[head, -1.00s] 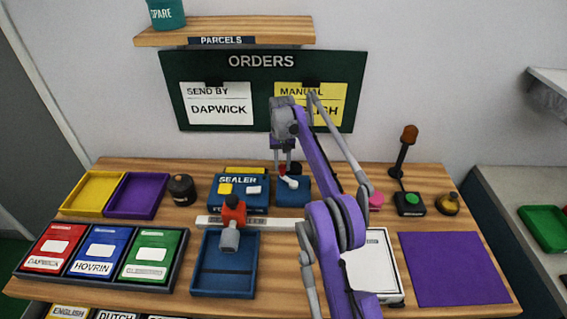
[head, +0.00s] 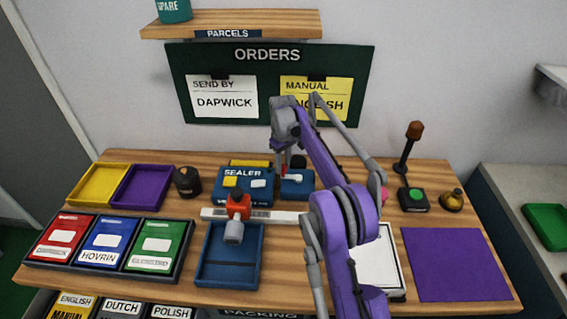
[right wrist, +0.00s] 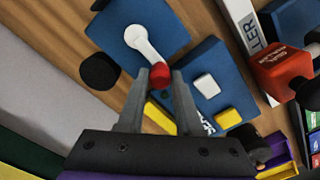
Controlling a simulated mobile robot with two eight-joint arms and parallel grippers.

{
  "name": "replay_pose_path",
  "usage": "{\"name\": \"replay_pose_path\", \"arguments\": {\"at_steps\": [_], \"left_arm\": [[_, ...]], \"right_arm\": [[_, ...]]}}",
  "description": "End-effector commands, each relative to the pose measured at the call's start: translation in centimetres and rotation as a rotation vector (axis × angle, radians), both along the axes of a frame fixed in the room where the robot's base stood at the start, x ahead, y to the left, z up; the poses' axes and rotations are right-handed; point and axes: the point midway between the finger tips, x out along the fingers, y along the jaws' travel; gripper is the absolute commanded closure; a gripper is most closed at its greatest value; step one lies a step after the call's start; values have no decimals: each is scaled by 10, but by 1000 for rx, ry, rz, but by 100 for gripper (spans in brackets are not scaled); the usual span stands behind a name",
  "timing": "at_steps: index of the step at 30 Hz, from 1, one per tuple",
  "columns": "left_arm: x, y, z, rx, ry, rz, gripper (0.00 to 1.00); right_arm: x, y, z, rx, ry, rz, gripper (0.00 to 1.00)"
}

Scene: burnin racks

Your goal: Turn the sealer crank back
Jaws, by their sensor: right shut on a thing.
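The sealer (head: 230,196) is a blue box with yellow and white buttons at the back of the bench. A smaller blue block (head: 297,189) stands right of it and carries the white crank arm (head: 291,178). In the right wrist view the crank arm (right wrist: 146,44) runs from its pivot to a red knob (right wrist: 160,73). My right gripper (right wrist: 160,76) is shut on the red knob, with a finger on each side. In the head view my right gripper (head: 280,168) reaches down at the crank, and the knob is mostly hidden. My left gripper is not in view.
A dark round thing (right wrist: 100,70) lies close to the crank block.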

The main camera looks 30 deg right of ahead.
Motion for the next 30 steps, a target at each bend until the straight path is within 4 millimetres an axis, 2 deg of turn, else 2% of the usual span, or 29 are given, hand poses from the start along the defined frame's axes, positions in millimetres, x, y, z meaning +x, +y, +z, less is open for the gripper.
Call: {"name": "replay_pose_path", "arguments": {"at_steps": [17,18,21,22,30], "left_arm": [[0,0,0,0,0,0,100],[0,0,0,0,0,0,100],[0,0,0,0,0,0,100],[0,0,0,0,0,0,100],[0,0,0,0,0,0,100]], "right_arm": [[-2,1,0,2,1,32,100],[-2,1,0,2,1,31,59],[-2,1,0,1,1,31,41],[-2,1,0,1,1,31,36],[-1,1,0,1,0,30,36]]}}
